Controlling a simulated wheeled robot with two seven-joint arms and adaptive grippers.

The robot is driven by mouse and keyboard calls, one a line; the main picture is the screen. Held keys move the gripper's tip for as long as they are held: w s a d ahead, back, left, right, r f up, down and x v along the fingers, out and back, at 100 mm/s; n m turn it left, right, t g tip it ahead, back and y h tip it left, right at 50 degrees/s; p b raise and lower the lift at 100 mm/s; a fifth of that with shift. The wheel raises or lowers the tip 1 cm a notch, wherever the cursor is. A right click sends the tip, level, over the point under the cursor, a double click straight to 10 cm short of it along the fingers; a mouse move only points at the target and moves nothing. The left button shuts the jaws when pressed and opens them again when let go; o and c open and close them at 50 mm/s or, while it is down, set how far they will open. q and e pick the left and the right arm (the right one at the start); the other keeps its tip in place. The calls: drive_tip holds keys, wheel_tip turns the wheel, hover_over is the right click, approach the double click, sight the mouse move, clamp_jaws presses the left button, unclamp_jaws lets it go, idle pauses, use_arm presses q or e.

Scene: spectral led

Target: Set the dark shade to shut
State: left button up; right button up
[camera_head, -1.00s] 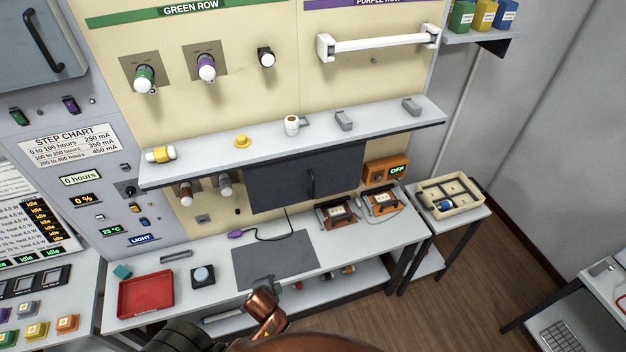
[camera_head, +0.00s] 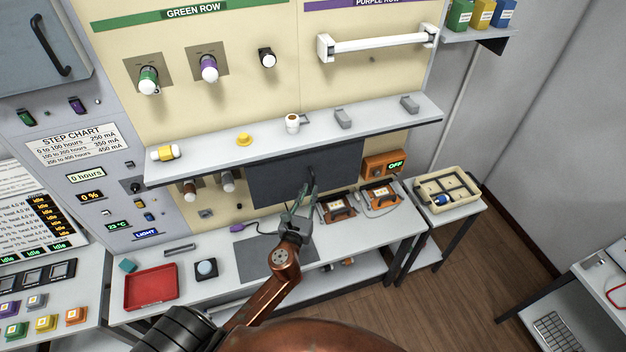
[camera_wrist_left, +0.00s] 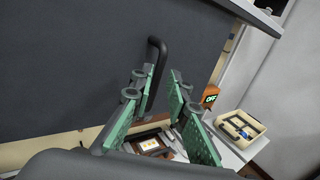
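The dark shade (camera_head: 275,180) is a flat dark grey panel under the shelf, over the lower part of the cream wall board. Its black handle (camera_head: 312,176) is a vertical bar near the panel's right side. My left gripper (camera_head: 304,196) is at the handle's lower end in the head view. In the left wrist view the shade (camera_wrist_left: 75,65) fills the left, and the handle (camera_wrist_left: 154,75) stands beside and partly behind the left finger. My left gripper (camera_wrist_left: 160,95) is open, with a gap between its green-padded fingers. My right gripper is not in view.
A grey shelf (camera_head: 370,127) with small items runs above the shade. Below are the bench with a dark mat (camera_head: 255,262), a red tray (camera_head: 150,288), two orange-brown fixtures (camera_head: 338,207) and an orange box reading OFF (camera_head: 385,163). Two brown and grey knobs show left of the shade.

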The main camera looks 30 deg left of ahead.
sight(313, 182)
use_arm(q)
drive_tip(key=x, duration=0.5)
drive_tip(key=shift+w+a, duration=0.1)
drive_tip(key=shift+w, duration=0.2)
drive_tip(key=shift+c, duration=0.3)
clamp_jaws()
